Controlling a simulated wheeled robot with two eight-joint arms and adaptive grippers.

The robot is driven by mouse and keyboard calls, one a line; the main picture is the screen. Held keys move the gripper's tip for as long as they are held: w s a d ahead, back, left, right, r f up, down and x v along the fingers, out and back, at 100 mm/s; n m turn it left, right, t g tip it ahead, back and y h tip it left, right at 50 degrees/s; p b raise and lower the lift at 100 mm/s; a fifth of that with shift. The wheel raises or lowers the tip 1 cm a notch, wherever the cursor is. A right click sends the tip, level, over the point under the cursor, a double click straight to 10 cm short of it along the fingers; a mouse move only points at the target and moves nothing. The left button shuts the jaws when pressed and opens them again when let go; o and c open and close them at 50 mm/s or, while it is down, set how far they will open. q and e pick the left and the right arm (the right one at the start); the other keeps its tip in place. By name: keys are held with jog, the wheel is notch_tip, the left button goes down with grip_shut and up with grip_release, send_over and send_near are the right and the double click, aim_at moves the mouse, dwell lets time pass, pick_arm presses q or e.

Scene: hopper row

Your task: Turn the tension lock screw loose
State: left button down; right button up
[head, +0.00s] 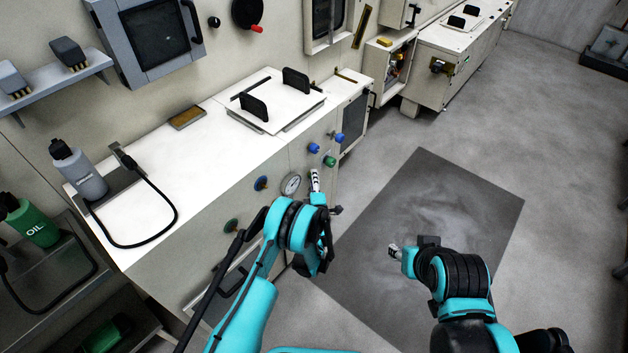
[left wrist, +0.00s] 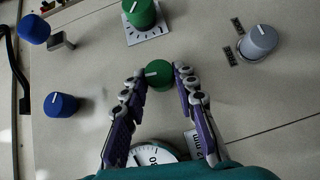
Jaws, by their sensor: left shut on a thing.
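A round green knob (left wrist: 160,74) with a white line on top sits on the cream panel between the two fingers of my left gripper (left wrist: 165,90). The gripper is shut on it from both sides. No label shows whether this knob is the tension lock screw. In the head view my left gripper (head: 317,182) is at the front panel of the long cabinet, just right of a round gauge (head: 291,185). The gauge also shows in the left wrist view (left wrist: 155,154). My right gripper (head: 395,250) hangs over the floor mat, away from the cabinet; its finger opening is unclear.
Other knobs surround the held one: a green one with a scale (left wrist: 141,12), a grey one (left wrist: 258,41) and a blue one (left wrist: 60,104). A grey bottle (head: 86,175) stands on the cabinet top. The floor mat (head: 440,185) is clear.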

dwell(0.3)
pick_arm(q)
jog(key=c, duration=1.2)
grip_release()
